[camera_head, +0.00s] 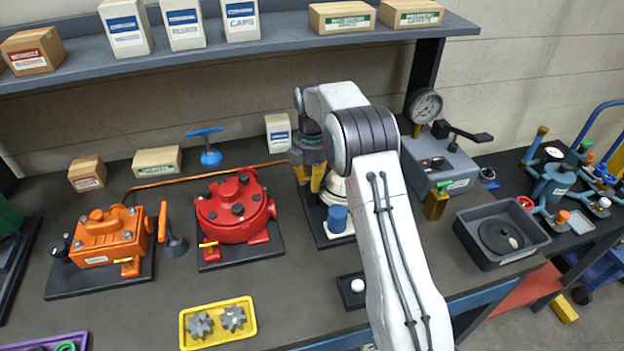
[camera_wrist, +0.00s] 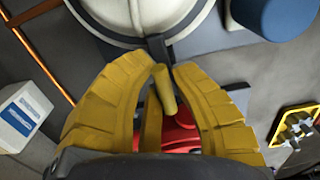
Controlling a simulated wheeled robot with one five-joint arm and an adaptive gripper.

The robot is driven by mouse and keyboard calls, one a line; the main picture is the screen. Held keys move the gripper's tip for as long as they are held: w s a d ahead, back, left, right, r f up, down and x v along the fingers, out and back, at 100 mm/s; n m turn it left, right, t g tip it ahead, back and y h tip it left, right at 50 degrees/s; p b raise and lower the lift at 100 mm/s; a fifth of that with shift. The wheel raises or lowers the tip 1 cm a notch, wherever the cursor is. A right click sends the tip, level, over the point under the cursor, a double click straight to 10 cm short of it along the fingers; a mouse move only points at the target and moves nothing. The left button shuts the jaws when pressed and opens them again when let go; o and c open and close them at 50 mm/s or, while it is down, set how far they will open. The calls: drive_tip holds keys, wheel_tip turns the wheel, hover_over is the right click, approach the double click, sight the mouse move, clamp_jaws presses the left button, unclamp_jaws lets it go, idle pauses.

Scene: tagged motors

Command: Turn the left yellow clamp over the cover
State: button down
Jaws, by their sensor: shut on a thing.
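The pale round cover (camera_head: 335,190) sits on a dark base plate behind my arm, and most of it is hidden in the head view. Its rim (camera_wrist: 150,27) fills the top of the wrist view. The left yellow clamp (camera_wrist: 165,92) shows as a short yellow bar between my fingertips, just outside the rim beside a dark bracket. My gripper (camera_head: 309,190) points down at the left side of the cover. In the wrist view my gripper (camera_wrist: 165,78) is closed around the yellow bar. The clamp is hidden in the head view.
A blue cylinder (camera_head: 337,218) stands in front of the cover. A red round housing (camera_head: 235,208) is to the left, with an orange motor (camera_head: 110,238) beyond. A white box (camera_head: 278,131) stands behind. A yellow gear tray (camera_head: 219,321) lies in front. A shelf (camera_head: 270,38) hangs above.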

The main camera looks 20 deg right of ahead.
drive_tip(key=c, duration=0.9)
unclamp_jaws()
drive_tip(key=shift+w, duration=0.1)
drive_tip(key=shift+c, duration=0.2)
drive_tip(key=shift+f, duration=0.1)
wheel_tip(320, 180, up, 11)
drive_tip(key=shift+r, duration=0.5)
